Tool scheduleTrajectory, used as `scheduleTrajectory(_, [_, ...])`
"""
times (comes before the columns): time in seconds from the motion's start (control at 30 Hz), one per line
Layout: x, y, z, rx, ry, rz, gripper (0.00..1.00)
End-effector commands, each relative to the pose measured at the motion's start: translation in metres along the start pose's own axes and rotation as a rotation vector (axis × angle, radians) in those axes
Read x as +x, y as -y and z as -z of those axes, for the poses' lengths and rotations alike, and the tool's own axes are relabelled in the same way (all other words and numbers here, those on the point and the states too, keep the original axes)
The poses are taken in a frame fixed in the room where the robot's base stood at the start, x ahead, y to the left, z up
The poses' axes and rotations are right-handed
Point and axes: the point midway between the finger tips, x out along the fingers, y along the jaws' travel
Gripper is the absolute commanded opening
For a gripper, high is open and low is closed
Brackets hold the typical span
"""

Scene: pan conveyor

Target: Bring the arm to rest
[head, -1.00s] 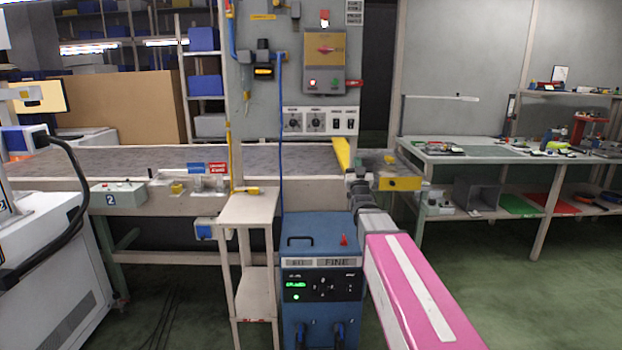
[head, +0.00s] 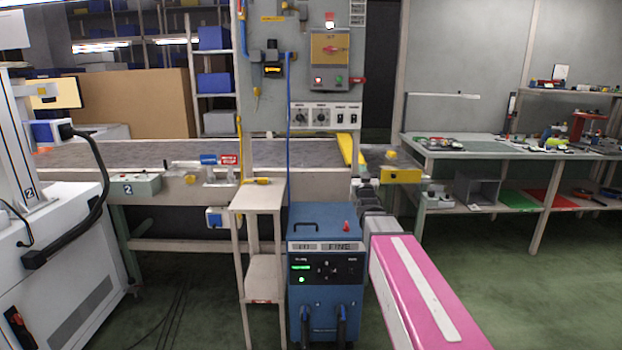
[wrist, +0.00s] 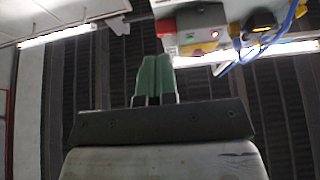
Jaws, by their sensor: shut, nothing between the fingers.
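My arm shows in the head view as a pink link running up from the lower right. It narrows to grey wrist parts in front of the conveyor's right end, and I cannot make out the fingers there. In the wrist view my gripper (wrist: 156,78) shows as two green fingers close together, with nothing between them.
The blue machine (head: 326,232) stands just left of my arm, beside a narrow beige stand (head: 262,194). The conveyor (head: 120,153) runs behind. A workbench (head: 470,150) is at right, a white machine (head: 70,260) at left. Green floor (head: 560,285) is open at lower right.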

Motion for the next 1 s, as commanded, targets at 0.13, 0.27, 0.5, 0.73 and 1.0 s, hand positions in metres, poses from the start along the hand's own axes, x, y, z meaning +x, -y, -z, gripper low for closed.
scheduleTrajectory(0.13, [-0.012, 0.000, -0.023, 0.000, 0.115, 0.000, 0.00])
scheduleTrajectory(0.27, [-0.029, 0.000, -0.050, 0.000, 0.248, 0.001, 0.00])
scheduleTrajectory(0.5, [-0.092, 0.000, -0.121, 0.000, 0.637, 0.001, 0.00])
scheduleTrajectory(0.73, [-0.195, -0.001, -0.183, 0.000, 1.112, 0.001, 0.00])
scheduleTrajectory(1.0, [-0.332, -0.001, -0.208, 0.000, 1.659, 0.001, 0.00])
